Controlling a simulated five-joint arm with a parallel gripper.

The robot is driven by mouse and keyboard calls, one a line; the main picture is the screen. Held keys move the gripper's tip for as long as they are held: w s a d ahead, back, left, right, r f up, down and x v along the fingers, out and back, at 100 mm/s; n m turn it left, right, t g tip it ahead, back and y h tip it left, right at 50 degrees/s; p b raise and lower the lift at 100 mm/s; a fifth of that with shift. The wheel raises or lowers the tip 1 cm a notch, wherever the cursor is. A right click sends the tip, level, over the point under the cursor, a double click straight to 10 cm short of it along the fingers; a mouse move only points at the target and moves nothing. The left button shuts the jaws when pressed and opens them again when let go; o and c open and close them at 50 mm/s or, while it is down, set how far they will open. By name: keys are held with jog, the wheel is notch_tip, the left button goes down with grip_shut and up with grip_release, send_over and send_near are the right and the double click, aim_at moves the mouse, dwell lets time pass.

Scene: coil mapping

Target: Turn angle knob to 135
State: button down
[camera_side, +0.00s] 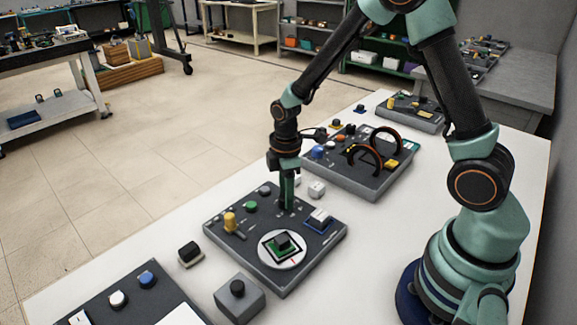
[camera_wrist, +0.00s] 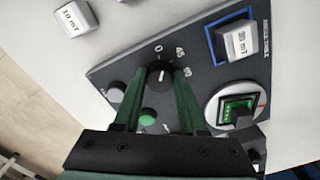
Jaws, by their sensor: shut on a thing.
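The angle knob (camera_wrist: 160,76) is a small black knob with a pale mark on top; exactly where the mark points is hard to tell. Printed numbers, including 0 and 90, curve around its upper and right side. My gripper (camera_wrist: 158,84) has its two green fingers closed on either side of the knob. In the side view my gripper (camera_side: 287,207) points straight down onto the dark panel (camera_side: 225,243), and its fingers hide the knob.
The panel carries a white round dial (camera_wrist: 216,112) with a green square part, a blue-framed slot with a white block (camera_wrist: 238,40), and a green button (camera_wrist: 148,116). A yellow knob (camera_side: 230,222) stands at its left. Another panel (camera_side: 350,181) with dark arches lies behind.

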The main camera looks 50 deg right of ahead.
jog(key=m, duration=1.1)
jog(key=shift+a+m, duration=0.1)
jog(key=shift+m, duration=0.3)
jog(key=m, duration=1.1)
jog(key=shift+a+m, duration=0.1)
jog(key=shift+m, duration=0.3)
jog(key=shift+c, duration=2.3)
grip_release()
jog(key=shift+r, duration=0.1)
